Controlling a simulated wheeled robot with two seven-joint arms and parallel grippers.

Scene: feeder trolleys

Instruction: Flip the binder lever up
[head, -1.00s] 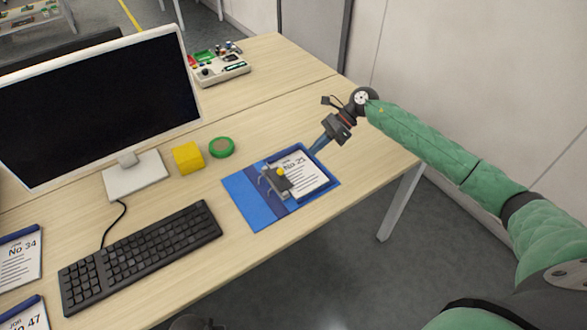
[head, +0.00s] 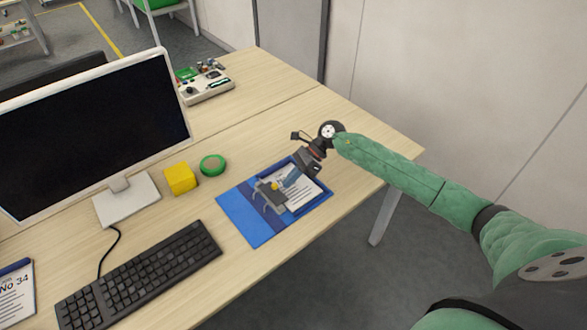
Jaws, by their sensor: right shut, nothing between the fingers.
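The open blue binder (head: 241,214) lies on the desk in the head view, with a white sheet on its right side. Its grey metal lever mechanism (head: 268,195) sits near the middle, with curved rings on its left. A yellow knob shows beside the mechanism, partly hidden by the fingers. My right gripper (head: 286,181) reaches down from the upper right over the sheet, its shut, empty fingertips close to the mechanism. I cannot tell whether they touch the lever. My left gripper is not in view.
A black keyboard (head: 140,274) lies left of the binder. A yellow block (head: 180,178) and a green tape roll (head: 213,165) lie behind it. A monitor (head: 90,125) stands at left, and a control box (head: 208,88) at the back. The desk's right edge is close to the binder.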

